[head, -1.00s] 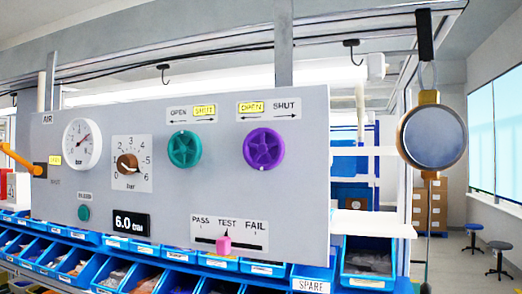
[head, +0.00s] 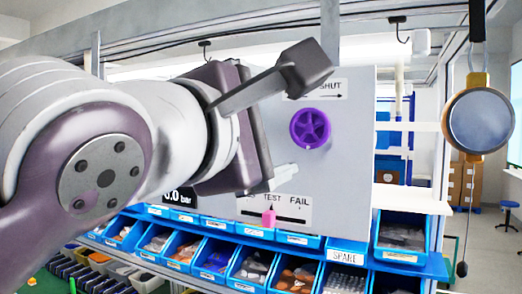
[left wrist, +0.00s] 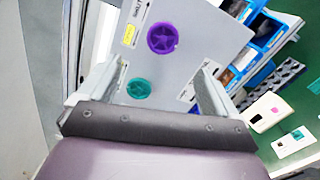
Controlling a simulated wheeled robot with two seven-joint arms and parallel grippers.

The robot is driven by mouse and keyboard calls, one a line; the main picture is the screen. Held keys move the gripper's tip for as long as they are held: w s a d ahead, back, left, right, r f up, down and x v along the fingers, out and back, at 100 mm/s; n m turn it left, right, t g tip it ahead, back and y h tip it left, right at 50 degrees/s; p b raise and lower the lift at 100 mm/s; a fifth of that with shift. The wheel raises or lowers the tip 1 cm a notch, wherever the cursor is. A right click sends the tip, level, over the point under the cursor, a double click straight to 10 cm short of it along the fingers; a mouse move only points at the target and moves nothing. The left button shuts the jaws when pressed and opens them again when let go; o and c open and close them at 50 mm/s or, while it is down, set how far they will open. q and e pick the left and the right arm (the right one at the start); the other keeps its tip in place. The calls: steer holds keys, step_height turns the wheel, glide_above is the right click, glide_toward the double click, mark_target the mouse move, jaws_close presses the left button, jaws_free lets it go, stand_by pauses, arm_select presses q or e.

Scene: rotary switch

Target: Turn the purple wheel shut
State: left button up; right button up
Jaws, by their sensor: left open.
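The purple wheel (head: 310,128) is a round spoked handwheel on the upright grey panel (head: 352,160). It also shows in the left wrist view (left wrist: 164,38), ahead of and between the fingers. My left gripper (head: 294,120) is open and empty, its fingers spread above and below the wheel's left side in the head view. It appears apart from the wheel, in front of the panel. The SHUT label (head: 329,86) with its arrow shows above the wheel; OPEN beside it is hidden by my finger in the head view. My right gripper is not in view.
The teal wheel (left wrist: 139,88) is beside the purple one, hidden by my arm in the head view. A PASS/TEST/FAIL slider with a pink knob (head: 268,217) sits below. Blue bins (head: 250,265) line the bottom.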

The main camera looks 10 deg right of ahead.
arm_select(q)
steer(key=n, duration=0.3)
steer(key=n+p, duration=0.1)
steer(key=p, duration=0.5)
glide_toward(310, 128)
steer(key=x, duration=0.2)
steer(key=r+x, duration=0.1)
steer(key=x, duration=0.1)
steer(key=shift+w, duration=0.3)
steer(key=x, duration=0.1)
steer(key=p+x, duration=0.1)
steer(key=x, duration=0.1)
steer(key=p+x, duration=0.1)
steer(key=shift+d+f, duration=0.15)
steer(key=shift+f, duration=0.2)
steer(key=shift+w+d+f, duration=0.1)
steer(key=shift+w+d, duration=0.05)
steer(key=shift+c, duration=0.8)
steer(key=c, duration=0.9)
